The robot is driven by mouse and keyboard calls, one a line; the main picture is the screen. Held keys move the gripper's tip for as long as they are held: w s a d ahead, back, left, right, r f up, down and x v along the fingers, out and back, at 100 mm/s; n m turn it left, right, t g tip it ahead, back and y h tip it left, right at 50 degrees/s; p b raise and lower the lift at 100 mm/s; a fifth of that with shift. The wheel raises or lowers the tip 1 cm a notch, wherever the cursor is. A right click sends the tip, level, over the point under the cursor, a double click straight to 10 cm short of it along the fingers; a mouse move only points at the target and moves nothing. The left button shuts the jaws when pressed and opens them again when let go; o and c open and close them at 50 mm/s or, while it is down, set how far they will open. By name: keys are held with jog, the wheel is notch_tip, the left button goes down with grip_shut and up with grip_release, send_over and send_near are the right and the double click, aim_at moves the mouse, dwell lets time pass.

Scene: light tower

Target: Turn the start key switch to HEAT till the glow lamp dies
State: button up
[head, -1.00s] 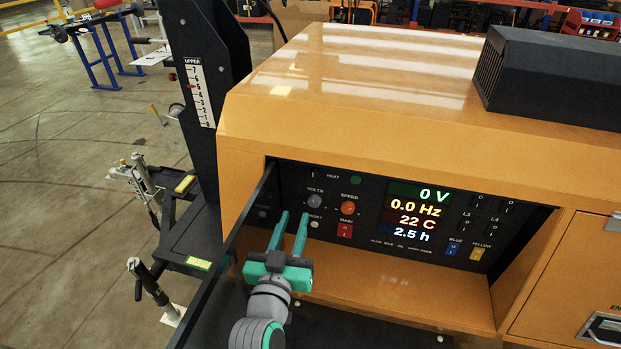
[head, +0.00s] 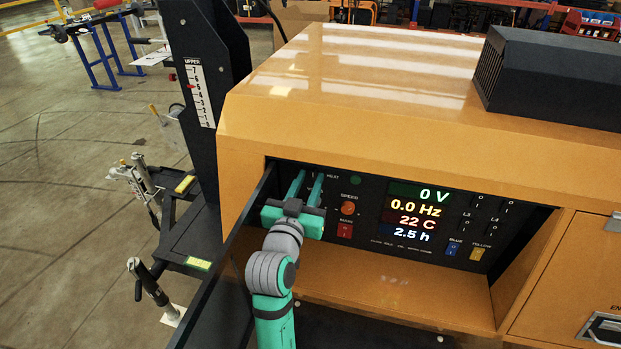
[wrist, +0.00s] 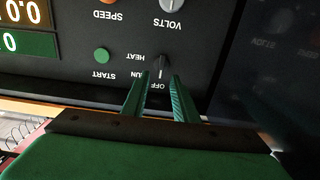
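The start key switch (wrist: 162,63) is a small dark knob on the black panel, seen upside down in the wrist view. Labels OFF, RUN and HEAT are around it, and its pointer appears to be toward OFF. My gripper (wrist: 158,77) is open, its two green fingertips on either side of the switch's position; I cannot tell whether they touch it. In the head view my gripper (head: 308,175) reaches the panel's upper left and hides the switch. A green round button (wrist: 101,55) is labelled START. I cannot make out a lit glow lamp.
The volts knob (wrist: 171,4) and orange speed knob (head: 348,208) are close by. A red main switch (head: 345,231) sits below. The lit display (head: 412,212) reads 0 V. The panel is recessed in an orange housing (head: 340,110), with a dark wall close left of my arm.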

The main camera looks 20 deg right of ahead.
jog(key=shift+w+d, duration=0.4)
jog(key=shift+w, duration=0.2)
grip_shut()
jog(key=shift+m, duration=0.4)
jog(key=m, duration=0.7)
jog(key=s+d+f+m, duration=0.1)
jog(key=m, duration=0.3)
jog(key=shift+d, duration=0.1)
dwell(0.3)
